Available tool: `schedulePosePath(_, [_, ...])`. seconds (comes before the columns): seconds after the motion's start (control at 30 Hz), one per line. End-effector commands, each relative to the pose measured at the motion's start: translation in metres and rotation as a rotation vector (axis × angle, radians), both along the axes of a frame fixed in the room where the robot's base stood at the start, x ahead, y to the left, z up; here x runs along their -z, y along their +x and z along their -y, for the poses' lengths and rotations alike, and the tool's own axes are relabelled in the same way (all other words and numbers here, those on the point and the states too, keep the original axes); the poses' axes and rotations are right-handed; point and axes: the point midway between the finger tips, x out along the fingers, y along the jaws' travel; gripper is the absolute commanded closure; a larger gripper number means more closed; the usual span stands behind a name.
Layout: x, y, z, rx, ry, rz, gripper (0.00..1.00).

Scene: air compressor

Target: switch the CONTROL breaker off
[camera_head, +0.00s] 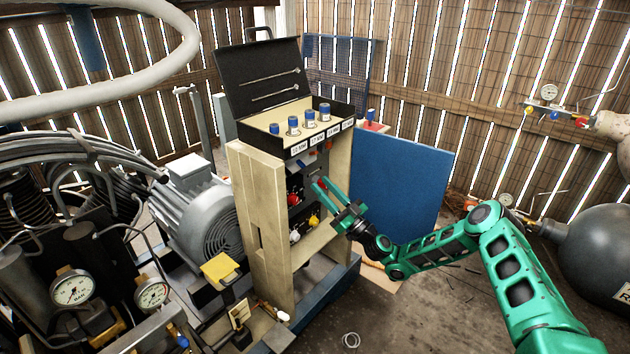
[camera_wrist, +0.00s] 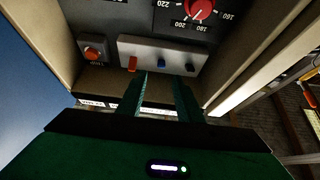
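The breaker strip (camera_wrist: 150,47) is a pale bar on the grey panel in the wrist view. No breaker label is legible, so I cannot tell which is CONTROL. My gripper (camera_wrist: 161,77) is open, its two green fingers apart and pointing at the strip. The middle blue lever shows in line with the gap; contact cannot be told. In the head view my gripper (camera_head: 321,186) is at the front of the wooden stand (camera_head: 262,200), hiding part of the panel.
A red dial (camera_wrist: 201,9) and an orange switch (camera_wrist: 93,51) are on the same panel. An open black case (camera_head: 262,80) with blue-capped jars tops the stand. A blue board (camera_head: 400,185) stands behind my arm. The grey motor (camera_head: 195,210) is left of the stand.

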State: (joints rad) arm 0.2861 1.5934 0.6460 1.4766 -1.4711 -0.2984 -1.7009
Motion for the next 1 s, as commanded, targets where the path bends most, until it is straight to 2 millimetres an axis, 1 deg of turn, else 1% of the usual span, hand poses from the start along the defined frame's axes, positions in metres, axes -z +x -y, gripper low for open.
schedulePosePath(0.03, [0.004, -0.003, 0.006, 0.003, 0.001, -0.003, 0.67])
schedulePosePath(0.2, [0.011, -0.011, 0.015, 0.002, 0.001, -0.001, 0.67])
schedulePosePath(0.63, [0.012, -0.014, 0.016, -0.005, -0.004, 0.001, 0.67])
schedulePosePath(0.77, [0.005, -0.019, 0.007, -0.054, -0.043, -0.002, 0.67])
schedulePosePath(0.9, [-0.004, -0.035, -0.013, -0.171, -0.147, -0.023, 0.67])
schedulePosePath(1.0, [-0.006, -0.049, -0.024, -0.26, -0.242, -0.056, 0.67])
